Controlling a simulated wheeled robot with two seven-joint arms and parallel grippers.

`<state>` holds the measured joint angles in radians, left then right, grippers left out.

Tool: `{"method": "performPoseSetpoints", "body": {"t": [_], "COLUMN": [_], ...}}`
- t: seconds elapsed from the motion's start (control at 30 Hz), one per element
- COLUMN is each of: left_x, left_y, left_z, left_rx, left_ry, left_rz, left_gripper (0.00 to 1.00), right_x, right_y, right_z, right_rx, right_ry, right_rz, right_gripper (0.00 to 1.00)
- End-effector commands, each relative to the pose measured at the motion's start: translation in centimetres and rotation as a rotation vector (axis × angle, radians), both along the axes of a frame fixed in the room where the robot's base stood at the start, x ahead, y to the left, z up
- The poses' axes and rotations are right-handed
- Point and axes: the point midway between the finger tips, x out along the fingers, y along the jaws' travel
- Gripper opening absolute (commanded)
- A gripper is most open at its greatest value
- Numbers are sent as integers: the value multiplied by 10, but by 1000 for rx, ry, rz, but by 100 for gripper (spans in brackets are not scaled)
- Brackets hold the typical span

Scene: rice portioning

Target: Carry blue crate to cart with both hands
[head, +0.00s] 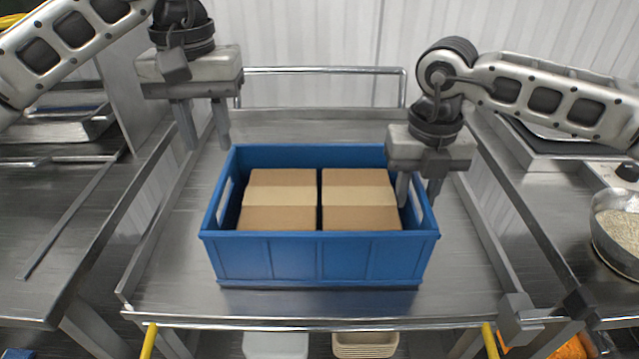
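The blue crate (320,258) stands upright on the metal cart (170,270), in the middle of the head view. Two brown cardboard boxes, a left one (280,190) and a right one (358,190), sit side by side in it. My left gripper (206,142) is open and empty, beside and above the crate's back left corner, apart from it. My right gripper (417,198) is at the crate's right wall, one finger inside and one outside. A gap shows between its fingers; I cannot tell whether they touch the wall.
The cart has a push rail (322,71) at the back and raised edges. A metal counter (60,215) is at the left. Another counter at the right holds a bowl of grain (622,232). Bare cart top surrounds the crate. White and beige bins show below.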

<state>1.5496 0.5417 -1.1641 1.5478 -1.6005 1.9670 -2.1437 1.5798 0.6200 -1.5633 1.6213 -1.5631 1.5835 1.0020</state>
Motion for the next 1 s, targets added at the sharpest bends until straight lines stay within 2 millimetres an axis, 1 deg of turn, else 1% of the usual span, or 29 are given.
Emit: {"method": "performPoseSetpoints", "body": {"t": [0.03,0.3,0.4,0.5,0.67,1.0], "left_x": [0,0,0,0,0,0], "left_y": [0,0,0,0,0,0], "left_z": [0,0,-1,-1,-1,-1], "left_rx": [0,0,0,0,0,0], "left_ry": [0,0,0,0,0,0], "left_rz": [0,0,0,0,0,0], "left_gripper": [31,31,31,31,31,31], "right_x": [1,0,0,0,0,0], "right_y": [1,1,0,0,0,0], "right_z": [10,68,85,97,106,106], "right_rx": [2,2,2,1,0,1], "right_ry": [-3,-3,-3,-1,0,0], "right_rz": [0,1,0,0,1,0], "right_gripper": [31,31,31,31,31,31]}}
